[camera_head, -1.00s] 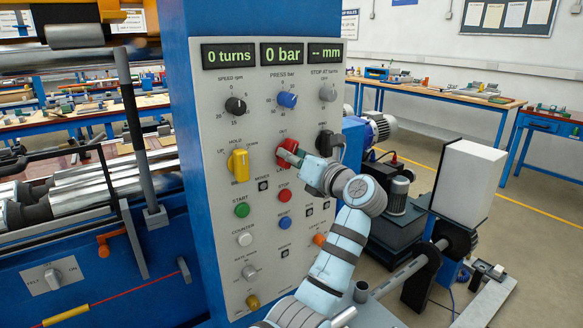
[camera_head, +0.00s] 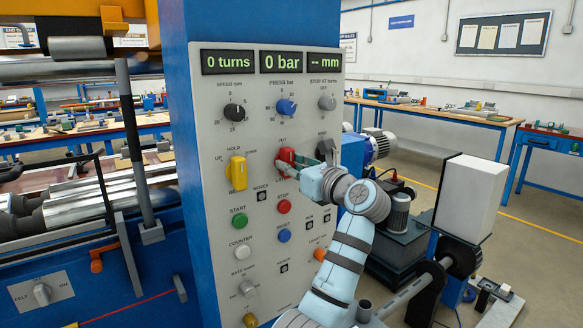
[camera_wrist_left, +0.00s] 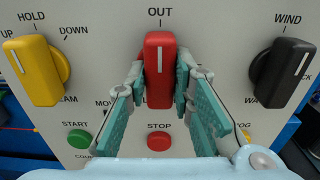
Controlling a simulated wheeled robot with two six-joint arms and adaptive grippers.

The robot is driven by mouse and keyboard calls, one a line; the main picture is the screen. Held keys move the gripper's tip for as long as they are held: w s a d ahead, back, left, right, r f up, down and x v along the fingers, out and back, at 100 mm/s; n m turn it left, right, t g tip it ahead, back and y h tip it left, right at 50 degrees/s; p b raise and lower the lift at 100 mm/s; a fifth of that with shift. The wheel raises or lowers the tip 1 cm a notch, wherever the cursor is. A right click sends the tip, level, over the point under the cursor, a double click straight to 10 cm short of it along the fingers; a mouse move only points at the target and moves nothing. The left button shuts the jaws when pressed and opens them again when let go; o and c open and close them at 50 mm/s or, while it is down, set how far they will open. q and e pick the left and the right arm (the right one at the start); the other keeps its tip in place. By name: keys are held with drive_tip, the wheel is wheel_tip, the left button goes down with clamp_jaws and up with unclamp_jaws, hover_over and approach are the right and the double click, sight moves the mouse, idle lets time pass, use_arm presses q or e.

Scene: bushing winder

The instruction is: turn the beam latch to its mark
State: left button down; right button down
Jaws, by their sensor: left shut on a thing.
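The red knob (camera_head: 286,157) under the OUT mark, which I take for the beam latch, is on the grey control panel (camera_head: 215,130). In the left wrist view the red knob (camera_wrist_left: 159,70) stands upright, its white line pointing up at OUT. My left gripper (camera_head: 293,163) reaches it from the right in the head view. In the wrist view the teal fingers of my left gripper (camera_wrist_left: 159,85) lie on both sides of the knob, shut on it. The fingers hide the lettering under the knob. My right gripper is not in view.
A yellow HOLD knob (camera_wrist_left: 36,70) is left of the red knob and a black WIND knob (camera_wrist_left: 283,72) right of it. A red STOP button (camera_wrist_left: 159,141) and a green START button (camera_wrist_left: 79,140) are below. Displays (camera_head: 280,61) top the panel.

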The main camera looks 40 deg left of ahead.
use_arm(q)
drive_tip(key=shift+r, duration=0.2)
drive_tip(key=c, duration=1.4)
unclamp_jaws()
drive_tip(key=shift+f, duration=0.1)
drive_tip(key=shift+d, duration=0.15)
drive_tip(key=v, duration=1.2)
